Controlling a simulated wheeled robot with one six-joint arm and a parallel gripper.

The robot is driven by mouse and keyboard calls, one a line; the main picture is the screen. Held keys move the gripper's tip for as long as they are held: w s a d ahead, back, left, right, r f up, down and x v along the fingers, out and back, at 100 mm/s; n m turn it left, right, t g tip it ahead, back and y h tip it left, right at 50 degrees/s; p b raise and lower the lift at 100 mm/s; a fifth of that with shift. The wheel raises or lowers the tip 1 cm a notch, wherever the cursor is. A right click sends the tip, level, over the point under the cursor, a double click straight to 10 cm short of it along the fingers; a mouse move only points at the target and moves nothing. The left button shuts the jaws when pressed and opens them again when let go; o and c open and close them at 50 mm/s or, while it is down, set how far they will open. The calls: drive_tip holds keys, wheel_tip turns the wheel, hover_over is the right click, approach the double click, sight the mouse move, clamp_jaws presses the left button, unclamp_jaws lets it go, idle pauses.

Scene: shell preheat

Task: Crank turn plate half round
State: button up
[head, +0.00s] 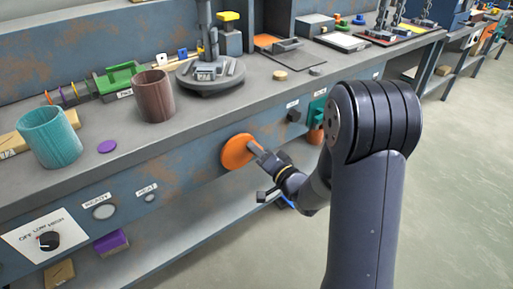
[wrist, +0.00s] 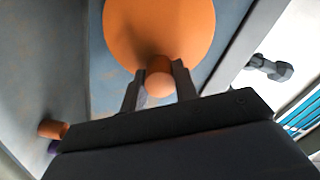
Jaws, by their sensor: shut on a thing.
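The crank is an orange disc (head: 237,152) on the blue-grey front panel of the bench, below the worktop. The disc also fills the top of the wrist view (wrist: 160,28), with a small orange knob (wrist: 159,84) standing out from it. My gripper (head: 257,149) reaches the disc from the lower right. In the wrist view my gripper's two fingers (wrist: 159,88) stand on either side of the knob, shut on it. The round turn plate (head: 211,82) sits on the worktop above the crank, with grey parts on it and a dark post behind.
A teal cup (head: 48,136) and a brown cup (head: 153,96) stand on the worktop to the left. A dial (head: 48,241) and round buttons marked READY and HEAT are on the panel. The floor at right is clear.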

drive_tip(key=shift+d+f+m+p, duration=0.15)
drive_tip(key=shift+f+m, duration=0.2)
drive_tip(key=shift+m, duration=0.6)
drive_tip(key=shift+f+m+p, duration=0.15)
drive_tip(key=shift+f+m, duration=0.2)
drive_tip(key=shift+m, duration=0.6)
drive_tip(key=o, duration=1)
drive_tip(key=p+v, duration=0.1)
drive_tip(key=v, duration=0.9)
drive_tip(key=shift+s+d, duration=0.25)
drive_tip(key=shift+s, duration=0.05)
drive_tip(key=b+x, duration=0.1)
drive_tip(key=x, duration=1)
